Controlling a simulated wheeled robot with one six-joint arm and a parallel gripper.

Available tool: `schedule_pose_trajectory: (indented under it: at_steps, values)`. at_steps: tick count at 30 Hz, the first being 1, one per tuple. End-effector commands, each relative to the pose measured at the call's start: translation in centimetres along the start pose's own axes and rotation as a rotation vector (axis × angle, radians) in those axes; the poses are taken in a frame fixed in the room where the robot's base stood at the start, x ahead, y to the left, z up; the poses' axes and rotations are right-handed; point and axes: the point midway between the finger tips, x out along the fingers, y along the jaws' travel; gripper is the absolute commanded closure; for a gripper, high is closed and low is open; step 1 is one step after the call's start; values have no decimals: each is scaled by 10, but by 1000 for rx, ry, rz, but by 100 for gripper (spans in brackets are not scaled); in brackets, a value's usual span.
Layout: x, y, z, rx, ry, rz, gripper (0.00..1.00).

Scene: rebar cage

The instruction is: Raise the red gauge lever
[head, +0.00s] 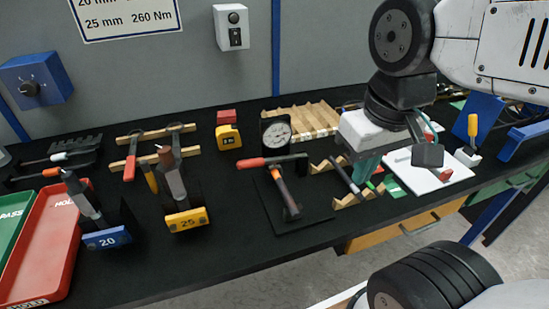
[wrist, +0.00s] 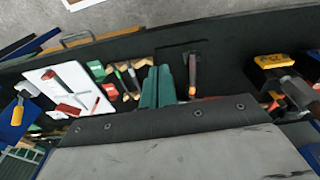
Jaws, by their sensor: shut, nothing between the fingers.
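The red gauge lever (head: 252,163) shows in the head view as a red grip on a dark bar, lying roughly level in front of a round white dial gauge (head: 277,134). A grey and orange rod (head: 284,190) slants below it over a black base plate (head: 305,222). My gripper (head: 366,168), with teal fingers, is to the right of the lever and apart from it. In the wrist view my fingers (wrist: 158,86) are together with nothing between them, beside the grey and orange rod (wrist: 192,75). The lever's red grip is not clearly visible there.
A wooden rack (head: 357,198) with small tools lies beside my gripper. A white board (head: 430,172) with tools is further right. Left are a torque tool on a yellow "25" stand (head: 187,219), a blue "20" stand (head: 107,238) and a red tray (head: 50,250). A yellow tape measure (head: 228,137) sits behind.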

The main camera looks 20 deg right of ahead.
Motion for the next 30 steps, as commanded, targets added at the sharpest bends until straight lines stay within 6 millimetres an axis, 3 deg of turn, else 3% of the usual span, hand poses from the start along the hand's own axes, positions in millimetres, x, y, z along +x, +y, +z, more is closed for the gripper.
schedule_pose_trajectory:
  at_steps: [1, 5, 6, 11, 17, 27, 30]
  values:
    - [0, 0, 0, 0, 0, 0, 100]
    - [3, -2, -1, -12, -15, -1, 64]
    - [6, -4, -2, -19, -33, -2, 59]
    - [16, -14, -26, -67, -125, -6, 59]
    - [27, -41, -85, -305, -233, -34, 59]
    - [67, -101, -193, -988, -321, -159, 59]
    - [72, -113, -218, -1194, -304, -200, 59]
